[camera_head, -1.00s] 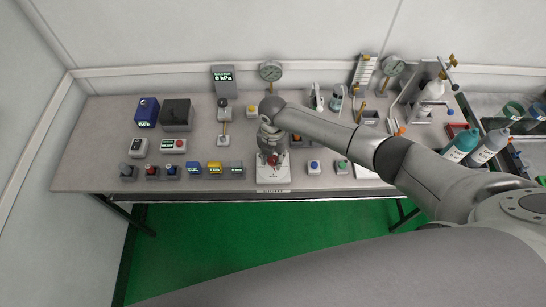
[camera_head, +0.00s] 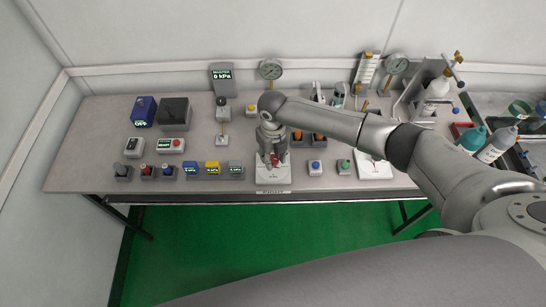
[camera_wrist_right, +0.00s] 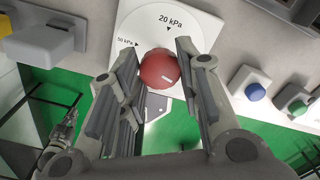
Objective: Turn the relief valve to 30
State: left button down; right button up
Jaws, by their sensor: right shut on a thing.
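The relief valve is a red round knob (camera_wrist_right: 157,70) on a white dial plate (camera_wrist_right: 205,28) near the table's front edge; the plate also shows in the head view (camera_head: 273,183). The dial reads "20 kPa" and "50 kPa" beside small black marks. A short pale line shows on the knob's face. My right gripper (camera_head: 273,161) points down at the knob; in the right wrist view its fingers (camera_wrist_right: 157,62) are closed around the knob from both sides. The other dial marks are hidden or out of view. My left gripper is not in view.
A blue button (camera_head: 316,167) and a green button (camera_head: 344,166) stand right of the dial plate. Small grey, yellow and blue boxes (camera_head: 212,168) stand to its left. A master display (camera_head: 221,76) reading 0 kPa and a round gauge (camera_head: 271,69) are behind.

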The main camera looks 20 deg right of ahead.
aim_at(273, 158)
jog(key=shift+n+b, duration=0.35)
jog(key=shift+n, duration=0.95)
jog(key=o, duration=1.1)
jog(key=shift+c, duration=0.2)
notch_tip(273, 158, up, 12)
